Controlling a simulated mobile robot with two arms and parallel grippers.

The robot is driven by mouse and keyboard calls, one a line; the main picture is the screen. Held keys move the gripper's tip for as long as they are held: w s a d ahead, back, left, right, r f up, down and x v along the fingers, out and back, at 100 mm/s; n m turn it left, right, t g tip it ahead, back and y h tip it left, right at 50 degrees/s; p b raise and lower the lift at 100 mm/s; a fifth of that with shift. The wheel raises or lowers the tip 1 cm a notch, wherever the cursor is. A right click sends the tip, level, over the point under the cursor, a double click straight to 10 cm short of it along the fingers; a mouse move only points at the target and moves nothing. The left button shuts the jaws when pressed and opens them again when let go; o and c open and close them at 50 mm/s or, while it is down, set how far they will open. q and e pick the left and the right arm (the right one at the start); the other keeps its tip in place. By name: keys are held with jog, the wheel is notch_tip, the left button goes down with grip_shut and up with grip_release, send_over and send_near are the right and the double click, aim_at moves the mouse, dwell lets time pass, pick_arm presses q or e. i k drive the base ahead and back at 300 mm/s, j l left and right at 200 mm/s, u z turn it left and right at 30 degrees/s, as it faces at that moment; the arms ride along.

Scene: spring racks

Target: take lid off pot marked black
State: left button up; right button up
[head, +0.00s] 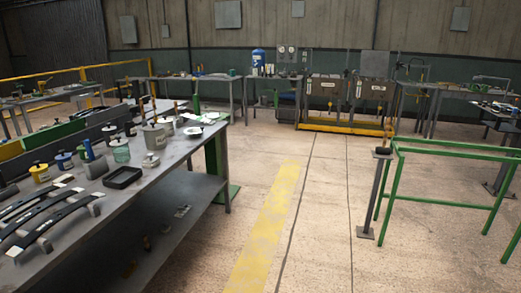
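Several small pots stand on the long grey workbench (140,197) at the left. The markings are too small to read, so I cannot tell which pot is marked black. Neither of my grippers is in view.
Dark curved leaf springs (42,212) and a black tray (123,177) lie on the bench. A green frame (450,155) and a post on a foot plate (366,232) stand at the right. The floor (310,210) between is clear, with a yellow stripe (265,230).

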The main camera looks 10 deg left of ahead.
aim_at(153, 127)
jog(key=i+u, duration=0.2)
jog(key=i, duration=0.25)
jog(key=i+l+u, duration=0.2)
jog(key=i, duration=0.3)
jog(key=i+l+u, duration=0.2)
jog(key=i, duration=0.25)
jog(key=i+l+u, duration=0.25)
jog(key=i, duration=0.2)
